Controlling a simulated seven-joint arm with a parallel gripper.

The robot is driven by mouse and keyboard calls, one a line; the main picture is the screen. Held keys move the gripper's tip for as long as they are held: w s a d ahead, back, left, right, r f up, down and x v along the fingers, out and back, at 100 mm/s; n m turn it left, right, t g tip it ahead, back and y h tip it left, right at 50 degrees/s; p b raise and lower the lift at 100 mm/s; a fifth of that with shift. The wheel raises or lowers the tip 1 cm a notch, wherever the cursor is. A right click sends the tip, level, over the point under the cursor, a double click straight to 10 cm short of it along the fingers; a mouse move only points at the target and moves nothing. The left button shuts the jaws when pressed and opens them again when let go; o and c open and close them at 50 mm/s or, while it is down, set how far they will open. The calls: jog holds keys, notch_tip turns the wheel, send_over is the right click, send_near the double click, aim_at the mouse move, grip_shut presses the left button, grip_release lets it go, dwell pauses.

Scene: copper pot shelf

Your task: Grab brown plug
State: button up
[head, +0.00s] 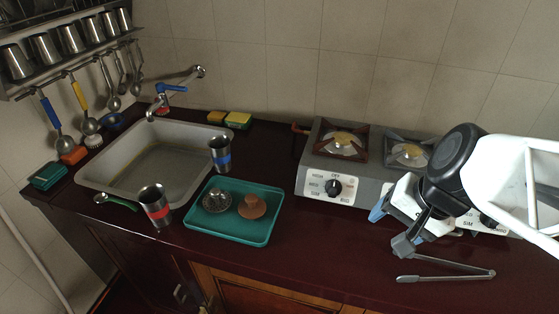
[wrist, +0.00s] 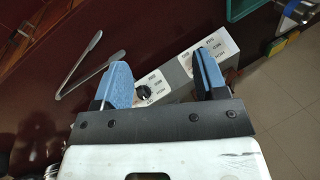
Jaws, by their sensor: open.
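The brown plug (head: 252,207), a round disc with a raised knob, lies in the right half of the teal tray (head: 262,236) in the head view. A silver strainer-like piece (head: 216,201) lies beside it on the left. My gripper (head: 390,229) is to the right of the tray, above the counter in front of the stove. Its blue-padded fingers are spread apart with nothing between them, as the wrist view (wrist: 162,82) also shows. I cannot make out the plug in the wrist view.
Metal tongs (head: 446,277) lie on the counter near my gripper. The stove (head: 310,165) stands behind. A red-banded cup (head: 155,206) and a blue-banded cup (head: 220,154) stand near the tray and sink (head: 96,178). The counter between tray and gripper is clear.

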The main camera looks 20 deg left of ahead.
jog(key=w+a+f+m+y, duration=0.3)
jog(key=w+a+m+y, duration=0.15)
jog(key=a, duration=0.55)
jog(key=w+a+f+m+y, duration=0.3)
jog(key=a+f+m, duration=0.15)
jog(key=a, duration=0.45)
jog(key=m+t+y, duration=0.1)
jog(key=m+t, duration=0.2)
jog(key=m, duration=0.6)
send_near(252, 198)
jog(key=x, duration=0.4)
jog(key=shift+s+a, duration=0.15)
jog(key=shift+s, duration=0.05)
jog(key=shift+a+f+m+y, duration=0.2)
jog(key=shift+f+m+y, duration=0.1)
jog(key=shift+m, duration=0.2)
jog(key=shift+w, duration=0.1)
jog(key=shift+x, duration=1.25)
jog(key=shift+a, duration=0.1)
jog(key=shift+w+x, duration=0.15)
jog(key=shift+x, duration=1.1)
jog(key=shift+w+x, duration=0.2)
jog(key=shift+x, duration=1.05)
